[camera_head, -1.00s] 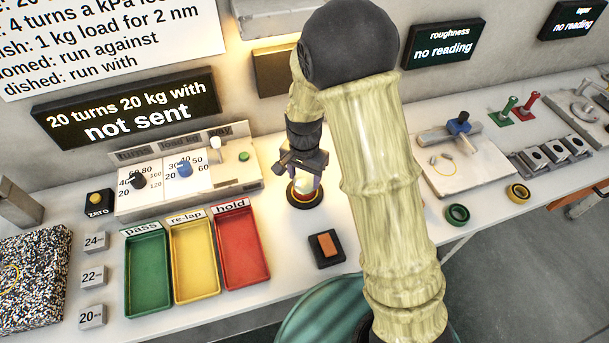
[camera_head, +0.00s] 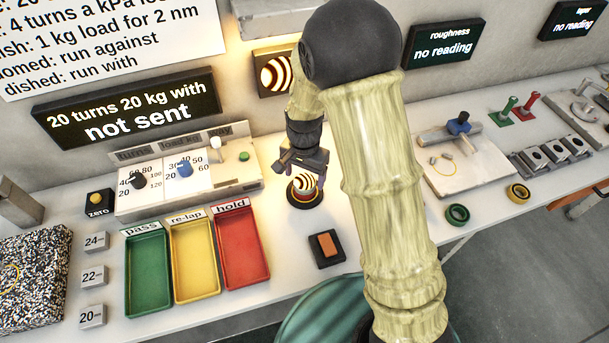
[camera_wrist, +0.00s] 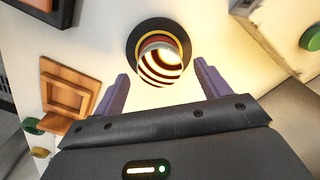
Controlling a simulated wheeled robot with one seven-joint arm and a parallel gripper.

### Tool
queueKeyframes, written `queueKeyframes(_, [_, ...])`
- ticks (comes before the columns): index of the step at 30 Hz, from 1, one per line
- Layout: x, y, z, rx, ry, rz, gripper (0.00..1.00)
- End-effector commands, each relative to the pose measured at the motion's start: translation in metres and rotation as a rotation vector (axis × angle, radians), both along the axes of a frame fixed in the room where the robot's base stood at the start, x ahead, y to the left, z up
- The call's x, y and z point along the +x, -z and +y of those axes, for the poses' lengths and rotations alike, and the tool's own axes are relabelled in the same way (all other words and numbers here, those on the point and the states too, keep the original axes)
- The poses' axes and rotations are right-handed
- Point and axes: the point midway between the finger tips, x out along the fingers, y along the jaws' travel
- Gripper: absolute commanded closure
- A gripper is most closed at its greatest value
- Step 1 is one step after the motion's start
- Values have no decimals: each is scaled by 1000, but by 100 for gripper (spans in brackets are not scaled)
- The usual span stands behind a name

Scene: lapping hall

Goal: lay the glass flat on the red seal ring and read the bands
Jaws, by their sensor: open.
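The round glass (camera_head: 306,183) shows dark, curved bands on a pale, glowing face. It sits over the red seal ring in a round black stand (camera_head: 304,203) with a gold rim. In the wrist view the glass (camera_wrist: 163,65) covers most of the ring; a dark red strip (camera_wrist: 157,42) shows at its far edge. My gripper (camera_head: 303,168) is just above the glass. In the wrist view my gripper (camera_wrist: 164,86) has its two purple fingers apart, one to each side of the glass, with gaps between.
A wall screen (camera_head: 274,75) shows the same curved bands, partly behind my arm. The green pass tray (camera_head: 148,275), yellow re-lap tray (camera_head: 195,262) and red hold tray (camera_head: 243,248) stand left. An orange block on a black pad (camera_head: 327,248) lies in front.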

Motion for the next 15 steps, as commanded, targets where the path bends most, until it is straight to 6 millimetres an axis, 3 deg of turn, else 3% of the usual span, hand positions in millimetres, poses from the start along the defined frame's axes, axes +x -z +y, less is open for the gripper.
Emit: queueKeyframes(15, [0,-96,1,2,-1,-5,25])
